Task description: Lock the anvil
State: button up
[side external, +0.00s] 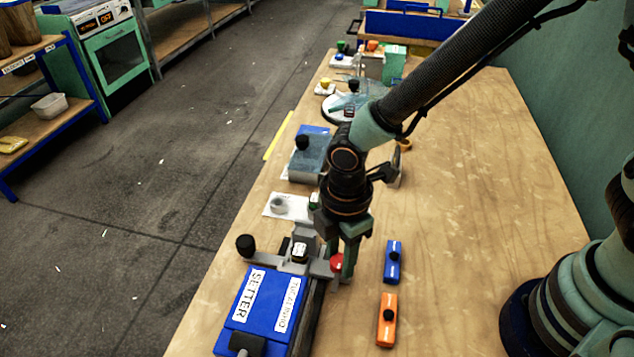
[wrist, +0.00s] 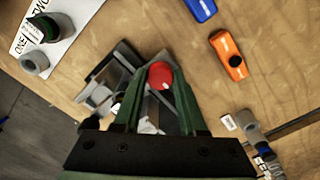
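The blue press (side external: 254,311) labelled SETTER stands at the table's near left edge. At its far end is a grey metal head (side external: 300,262) with a black knob (side external: 245,244) on the left and a red ball knob (side external: 337,263) on the right. I cannot tell which grey part is the anvil. My gripper (side external: 341,262) points down at the red knob. In the wrist view my green fingers (wrist: 161,80) stand on either side of the red knob (wrist: 160,74), close to it. Whether they press on it I cannot tell. The fingers partly hide the grey head below.
A blue block (side external: 393,262) and an orange block (side external: 387,320), each with a black knob, lie right of the press. A white card with a grey ring (side external: 279,205) and another blue-grey device (side external: 308,160) are beyond it.

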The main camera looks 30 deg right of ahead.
grip_shut()
jog(key=shift+m, duration=0.3)
jog(key=m, duration=0.2)
jog(key=shift+m, duration=0.4)
jog(key=m, duration=0.9)
jog(key=shift+m, duration=2.7)
